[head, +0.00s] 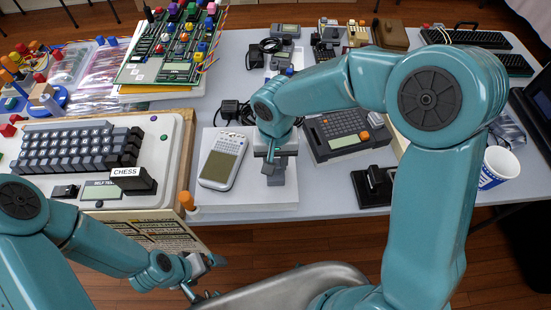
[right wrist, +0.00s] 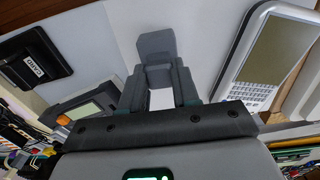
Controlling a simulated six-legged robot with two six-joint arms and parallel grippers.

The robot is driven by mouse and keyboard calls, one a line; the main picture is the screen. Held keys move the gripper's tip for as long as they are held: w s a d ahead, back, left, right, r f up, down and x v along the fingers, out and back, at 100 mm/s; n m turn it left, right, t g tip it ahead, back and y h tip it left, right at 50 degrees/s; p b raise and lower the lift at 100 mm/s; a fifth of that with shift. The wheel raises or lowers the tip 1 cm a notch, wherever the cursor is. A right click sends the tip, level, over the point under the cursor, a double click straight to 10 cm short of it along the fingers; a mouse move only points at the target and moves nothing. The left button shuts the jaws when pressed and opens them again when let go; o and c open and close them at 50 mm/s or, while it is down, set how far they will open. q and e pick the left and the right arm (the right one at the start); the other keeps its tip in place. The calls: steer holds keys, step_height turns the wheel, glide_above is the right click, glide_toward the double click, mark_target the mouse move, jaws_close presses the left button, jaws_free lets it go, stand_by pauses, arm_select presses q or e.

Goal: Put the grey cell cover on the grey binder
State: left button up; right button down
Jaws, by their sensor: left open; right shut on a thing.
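In the head view my right gripper (head: 275,166) comes down over a flat pale grey slab, which looks like the grey binder (head: 250,199). It is shut on a small dark grey piece, which looks like the grey cell cover (head: 279,178). The right wrist view shows this piece (right wrist: 155,46) between the fingers (right wrist: 160,85), with the pale slab (right wrist: 200,35) behind it. I cannot tell whether the piece touches the slab. My left gripper (head: 204,277) is open and empty, low at the front, off the table's edge.
A silver handheld (head: 223,160) lies on the slab's left part. A dark calculator-like device (head: 348,132) is right of it, with a black stand (head: 374,187) in front. A chess computer (head: 75,155) fills the left; a paper cup (head: 497,168) stands right.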

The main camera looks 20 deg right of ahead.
steer(key=shift+f, duration=0.1)
steer(key=c, duration=0.8)
jaws_free()
steer(key=shift+w, duration=0.1)
steer(key=shift+r, duration=0.35)
step_height(320, 180, up, 12)
steer(key=shift+f, duration=0.2)
